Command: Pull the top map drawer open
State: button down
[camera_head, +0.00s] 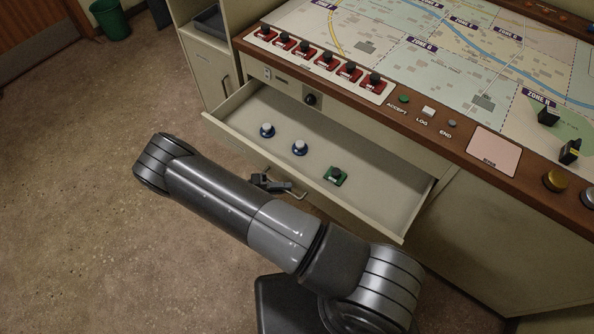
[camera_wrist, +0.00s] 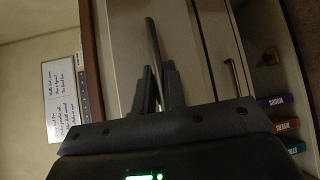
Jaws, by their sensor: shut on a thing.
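The top map drawer (camera_head: 378,205) stands pulled well out from under the map console, its inside exposed. Its bar handle (camera_head: 295,192) is on the drawer front; it also shows in the wrist view (camera_wrist: 152,40). My gripper (camera_head: 272,182) is at the drawer front, partly hidden behind my arm. In the wrist view my gripper's fingers (camera_wrist: 158,85) are on either side of the handle bar and shut on it.
The console top carries a zone map (camera_head: 400,35), red switches (camera_head: 327,60) and buttons along its wooden edge. A cabinet (camera_head: 210,70) stands at left. The floor (camera_head: 80,200) at left is clear. Another bar handle (camera_wrist: 234,78) and coloured binders (camera_wrist: 282,126) show in the wrist view.

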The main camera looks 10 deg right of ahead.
jog(key=s+a, duration=0.7)
jog(key=shift+s+a, duration=0.2)
jog(key=shift+a, duration=0.1)
jog(key=c, duration=1.5)
grip_release()
jog(key=a+r, duration=0.1)
jog(key=a, duration=0.9)
jog(key=shift+a+r, duration=0.25)
jog(key=shift+a, duration=0.05)
jog(key=shift+w, duration=0.1)
